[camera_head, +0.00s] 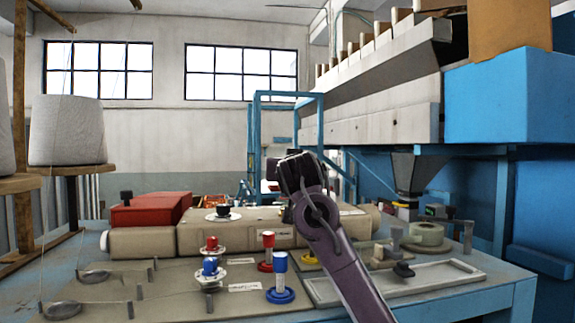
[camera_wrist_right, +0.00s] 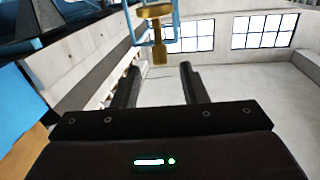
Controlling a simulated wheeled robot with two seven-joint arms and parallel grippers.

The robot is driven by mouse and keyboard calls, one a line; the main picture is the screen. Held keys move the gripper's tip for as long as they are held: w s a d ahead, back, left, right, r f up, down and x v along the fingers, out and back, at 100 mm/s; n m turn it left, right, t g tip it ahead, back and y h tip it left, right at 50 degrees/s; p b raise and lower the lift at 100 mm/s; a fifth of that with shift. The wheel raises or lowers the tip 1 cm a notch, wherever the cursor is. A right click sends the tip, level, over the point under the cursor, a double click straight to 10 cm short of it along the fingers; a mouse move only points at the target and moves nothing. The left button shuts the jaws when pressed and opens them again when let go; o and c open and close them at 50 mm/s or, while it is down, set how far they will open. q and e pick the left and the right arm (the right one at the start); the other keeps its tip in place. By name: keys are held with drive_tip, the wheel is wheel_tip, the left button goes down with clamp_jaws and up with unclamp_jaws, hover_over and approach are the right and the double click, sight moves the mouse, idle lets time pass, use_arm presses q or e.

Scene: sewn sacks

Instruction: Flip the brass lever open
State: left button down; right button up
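The brass lever (camera_wrist_right: 160,44) shows at the top middle of the right wrist view, with a wide flat end and a narrow stem. My right gripper (camera_wrist_right: 160,73) is open, with two dark fingers apart and nothing between them. The lever's flat end appears beyond the fingertips, in line with the gap; I cannot tell how far away it is. In the head view my right gripper (camera_head: 299,172) is over the beige machine, and I cannot make out the lever there. My left gripper is not in view.
The bench holds red and blue knobs, such as a red-and-white one (camera_head: 268,250) and a blue one (camera_head: 281,272). A red box (camera_head: 150,209) sits at the left. A tape roll (camera_head: 426,234) and a shallow tray (camera_head: 440,276) lie at the right. Large thread cones stand far left.

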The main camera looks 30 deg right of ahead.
drive_tip(key=p+x, duration=0.4)
drive_tip(key=x, duration=0.2)
drive_tip(key=shift+w+d, duration=0.25)
drive_tip(key=shift+w, duration=0.2)
drive_tip(key=shift+c, duration=0.3)
clamp_jaws()
drive_tip(key=shift+w+r+g+y, duration=0.2)
drive_tip(key=shift+r+g+y, duration=0.1)
drive_tip(key=shift+g, duration=0.5)
drive_tip(key=shift+w+d+f+g+y, duration=0.2)
drive_tip(key=shift+g+y, duration=0.1)
drive_tip(key=shift+g, duration=0.3)
